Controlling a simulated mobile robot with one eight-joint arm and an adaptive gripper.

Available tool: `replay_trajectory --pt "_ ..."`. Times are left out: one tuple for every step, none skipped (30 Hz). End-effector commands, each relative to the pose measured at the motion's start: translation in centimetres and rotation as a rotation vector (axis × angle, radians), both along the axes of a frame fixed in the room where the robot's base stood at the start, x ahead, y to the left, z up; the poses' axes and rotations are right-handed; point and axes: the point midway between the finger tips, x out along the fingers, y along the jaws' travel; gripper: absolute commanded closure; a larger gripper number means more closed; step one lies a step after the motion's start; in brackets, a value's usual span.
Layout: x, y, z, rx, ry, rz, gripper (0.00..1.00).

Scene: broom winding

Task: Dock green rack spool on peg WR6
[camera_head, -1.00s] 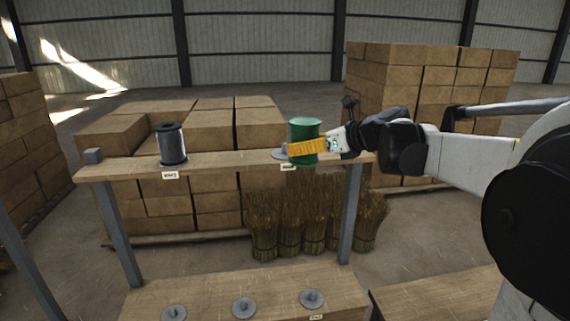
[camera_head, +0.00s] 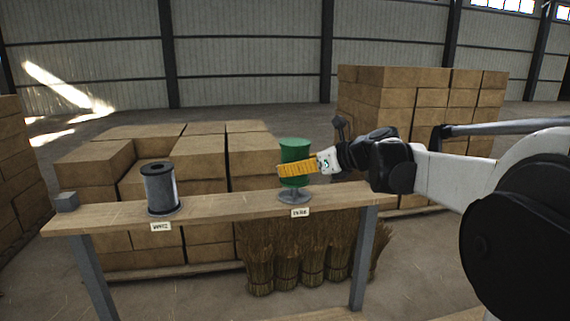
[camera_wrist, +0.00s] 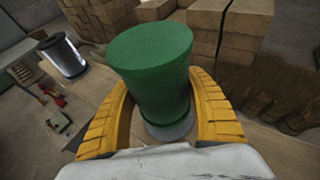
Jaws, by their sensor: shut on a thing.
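The green spool (camera_head: 294,172) is upright over the right end of the wooden shelf. My gripper (camera_head: 296,169) is shut around it, with yellow fingers on both sides in the wrist view (camera_wrist: 160,110). Directly below the spool, a grey peg with a round base (camera_head: 295,196) stands on the shelf. A short grey part shows between the spool's bottom and that base; the peg's upper part is hidden. In the wrist view the green spool (camera_wrist: 150,65) hides most of the peg, and its grey base (camera_wrist: 170,131) shows below. The label in front (camera_head: 300,212) is too small to read.
A dark grey spool (camera_head: 161,188) stands on the shelf (camera_head: 230,208) to the left. A small grey block (camera_head: 66,202) sits at its left end. Stacked cartons (camera_head: 200,160) and broom bundles (camera_head: 290,262) are behind and below. The shelf between the spools is clear.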

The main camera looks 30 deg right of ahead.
Motion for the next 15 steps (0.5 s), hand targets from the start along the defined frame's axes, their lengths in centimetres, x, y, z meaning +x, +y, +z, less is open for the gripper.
replay_trajectory --pt "0.0 0.0 -0.9 0.0 0.0 0.0 0.79" --pt "0.0 0.0 -1.3 0.0 0.0 0.0 0.79" --pt "0.0 0.0 -1.7 0.0 0.0 0.0 0.79" --pt "0.0 0.0 -2.0 0.0 0.0 0.0 0.79" --pt "0.0 0.0 -2.3 0.0 0.0 0.0 0.79" --pt "0.0 0.0 -2.6 0.0 0.0 0.0 0.79" --pt "0.0 0.0 -2.7 0.0 0.0 0.0 0.79" --pt "0.0 0.0 -2.8 0.0 0.0 0.0 0.79" --pt "0.0 0.0 -2.9 0.0 0.0 0.0 0.79" --pt "0.0 0.0 -3.0 0.0 0.0 0.0 0.79" --pt "0.0 0.0 -3.0 0.0 0.0 0.0 0.79" --pt "0.0 0.0 -3.0 0.0 0.0 0.0 0.79" --pt "0.0 0.0 -3.0 0.0 0.0 0.0 0.79" --pt "0.0 0.0 -2.9 0.0 0.0 0.0 0.79" --pt "0.0 0.0 -2.9 0.0 0.0 0.0 0.79"
